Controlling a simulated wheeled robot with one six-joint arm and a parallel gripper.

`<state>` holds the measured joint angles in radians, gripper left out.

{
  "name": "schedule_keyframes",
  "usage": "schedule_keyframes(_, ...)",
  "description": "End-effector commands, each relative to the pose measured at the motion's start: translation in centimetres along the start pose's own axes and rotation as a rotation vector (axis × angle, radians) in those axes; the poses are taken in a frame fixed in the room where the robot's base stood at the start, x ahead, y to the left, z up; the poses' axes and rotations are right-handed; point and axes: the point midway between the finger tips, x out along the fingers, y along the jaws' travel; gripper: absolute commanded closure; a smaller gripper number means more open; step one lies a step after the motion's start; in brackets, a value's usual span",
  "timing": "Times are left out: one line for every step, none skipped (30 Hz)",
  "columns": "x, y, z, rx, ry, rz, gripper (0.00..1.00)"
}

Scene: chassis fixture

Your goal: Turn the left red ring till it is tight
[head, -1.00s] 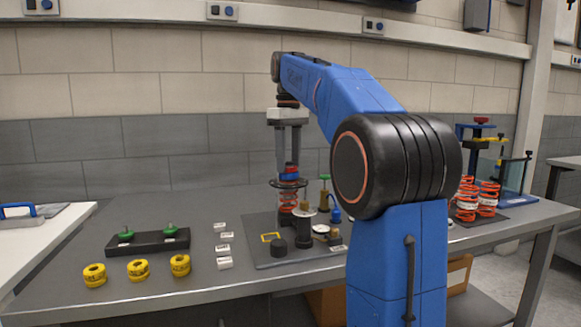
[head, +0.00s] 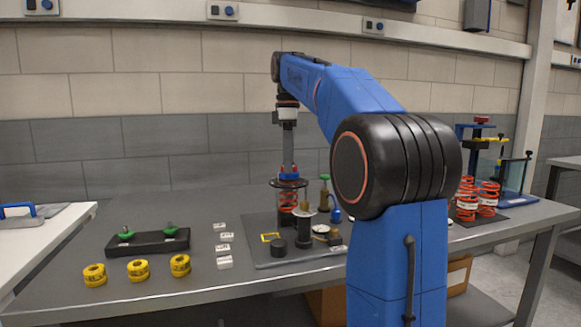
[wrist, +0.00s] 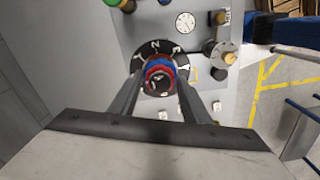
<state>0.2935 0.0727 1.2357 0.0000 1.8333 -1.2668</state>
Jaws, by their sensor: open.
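The red ring (wrist: 158,72) sits with a blue ring (wrist: 152,65) at the centre of a black lettered disc (wrist: 180,50) in the wrist view. I cannot tell whether the fingers touch the ring.
The stand is on a grey plate (head: 262,259) with a black cylinder (head: 278,248), gauges and a green-topped post (head: 324,190). Yellow rings (head: 138,270) and a black holder (head: 148,242) lie left. Several orange springs (head: 467,205) and a blue press stand right.

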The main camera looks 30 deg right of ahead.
Motion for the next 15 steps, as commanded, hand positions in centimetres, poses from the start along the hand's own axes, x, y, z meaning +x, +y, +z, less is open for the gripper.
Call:
schedule_keyframes(0.0,0.0,0.0,-0.028,0.0,0.0,0.57)
schedule_keyframes(0.0,0.0,0.0,-0.048,0.0,0.0,0.57)
schedule_keyframes(0.0,0.0,0.0,-0.075,0.0,0.0,0.57)
schedule_keyframes(0.0,0.0,0.0,-0.093,0.0,0.0,0.57)
schedule_keyframes(0.0,0.0,0.0,-0.113,0.0,0.0,0.57)
schedule_keyframes(0.0,0.0,0.0,-0.139,0.0,0.0,0.57)
schedule_keyframes(0.0,0.0,0.0,-0.158,0.0,0.0,0.57)
schedule_keyframes(0.0,0.0,0.0,-0.178,0.0,0.0,0.57)
schedule_keyframes(0.0,0.0,0.0,-0.204,0.0,0.0,0.57)
schedule_keyframes(0.0,0.0,0.0,-0.224,0.0,0.0,0.57)
schedule_keyframes(0.0,0.0,0.0,-0.242,0.0,0.0,0.57)
schedule_keyframes(0.0,0.0,0.0,-0.268,0.0,0.0,0.57)
schedule_keyframes(0.0,0.0,0.0,-0.285,0.0,0.0,0.57)
schedule_keyframes(0.0,0.0,0.0,-0.3,0.0,0.0,0.57)
schedule_keyframes(0.0,0.0,0.0,-0.318,0.0,0.0,0.57)
